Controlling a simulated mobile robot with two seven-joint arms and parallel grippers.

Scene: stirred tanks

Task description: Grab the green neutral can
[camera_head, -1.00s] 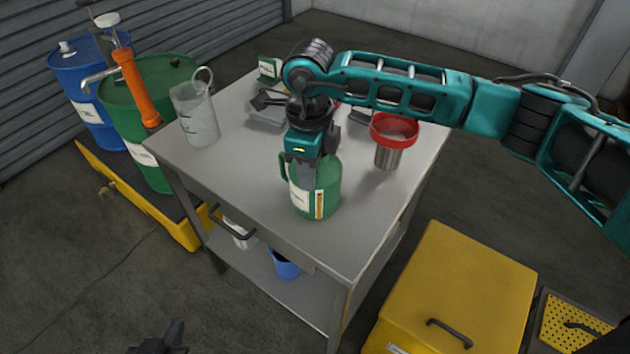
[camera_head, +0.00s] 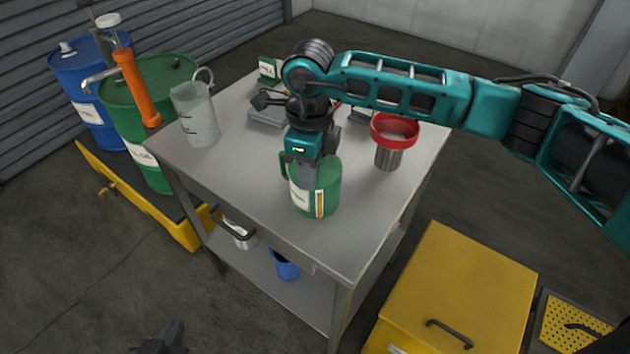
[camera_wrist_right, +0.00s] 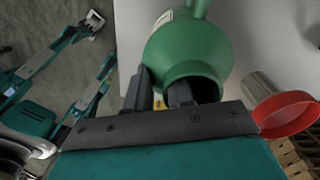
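The green can (camera_head: 316,190), with a white label and a side handle, stands upright on the grey metal table. My right gripper (camera_head: 308,178) points down at the can's top and partly hides it. In the right wrist view the can (camera_wrist_right: 190,50) shows its open dark mouth. One finger of the right gripper (camera_wrist_right: 163,92) is at the mouth and the other is beside the rim, with a narrow gap between them. I cannot tell whether they press on the wall. My left gripper (camera_head: 163,340) is a dark shape at the bottom edge, its fingers unclear.
A clear jug (camera_head: 197,118) stands at the table's left edge. A steel cup with a red funnel (camera_head: 394,130) is right of the can. Green (camera_head: 140,100) and blue (camera_head: 88,75) drums stand left on a yellow pallet. A yellow cabinet (camera_head: 460,285) is front right.

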